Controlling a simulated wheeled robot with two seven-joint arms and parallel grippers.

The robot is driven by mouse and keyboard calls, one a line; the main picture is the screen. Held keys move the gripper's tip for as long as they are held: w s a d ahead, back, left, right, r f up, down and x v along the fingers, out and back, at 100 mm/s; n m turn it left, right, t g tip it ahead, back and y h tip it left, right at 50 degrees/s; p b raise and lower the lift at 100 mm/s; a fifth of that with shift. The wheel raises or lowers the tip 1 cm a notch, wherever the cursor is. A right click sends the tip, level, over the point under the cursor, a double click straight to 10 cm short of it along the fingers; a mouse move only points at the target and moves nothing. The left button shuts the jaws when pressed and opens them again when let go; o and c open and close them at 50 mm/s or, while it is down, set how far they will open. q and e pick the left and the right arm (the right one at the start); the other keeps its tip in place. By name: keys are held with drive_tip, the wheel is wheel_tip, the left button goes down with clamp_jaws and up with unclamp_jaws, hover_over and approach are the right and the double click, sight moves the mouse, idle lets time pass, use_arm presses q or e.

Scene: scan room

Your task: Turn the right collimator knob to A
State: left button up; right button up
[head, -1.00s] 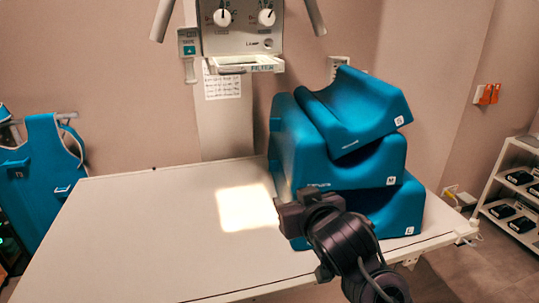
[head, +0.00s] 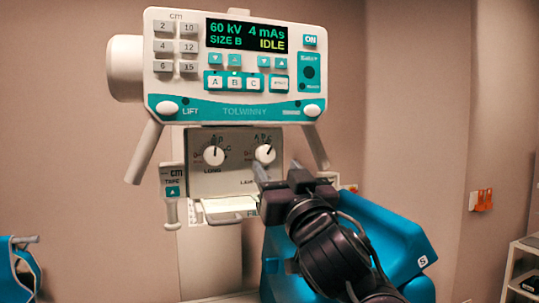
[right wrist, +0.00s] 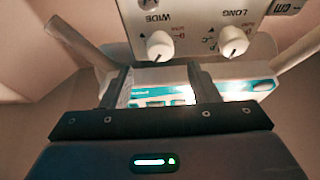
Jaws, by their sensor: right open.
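The right collimator knob (head: 265,152) is a round white knob on the grey collimator panel (head: 236,182). Its dark pointer line leans to the upper right; the small letters around it are hard to read. The left knob (head: 213,155) points about straight up. My right gripper (head: 278,168) is open and empty, just below and in front of the right knob, apart from it. In the upside-down right wrist view, the right knob, marked WIDE (right wrist: 159,46), lies beyond the open fingers (right wrist: 162,78), roughly centred between them. My left gripper is not in view.
The control console (head: 236,110) with its lit display sits above the panel. Handles (head: 145,152) slant down at both sides. A filter tray (head: 228,208) juts out below the knobs, near my gripper.

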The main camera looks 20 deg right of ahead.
sight(267, 157)
drive_tip(key=p+x, duration=0.1)
drive_tip(key=x, duration=0.2)
drive_tip(key=shift+w, duration=0.25)
drive_tip(key=shift+w+a, duration=0.1)
drive_tip(key=shift+w, duration=0.75)
drive_tip(key=shift+s, duration=0.1)
drive_tip(key=c, duration=1)
use_arm(q)
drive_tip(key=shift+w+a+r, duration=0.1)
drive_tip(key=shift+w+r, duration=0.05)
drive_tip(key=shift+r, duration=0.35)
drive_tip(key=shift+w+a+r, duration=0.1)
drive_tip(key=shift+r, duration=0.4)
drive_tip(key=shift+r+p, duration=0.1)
drive_tip(key=shift+p, duration=0.2)
use_arm(e)
drive_tip(key=shift+n, duration=0.3)
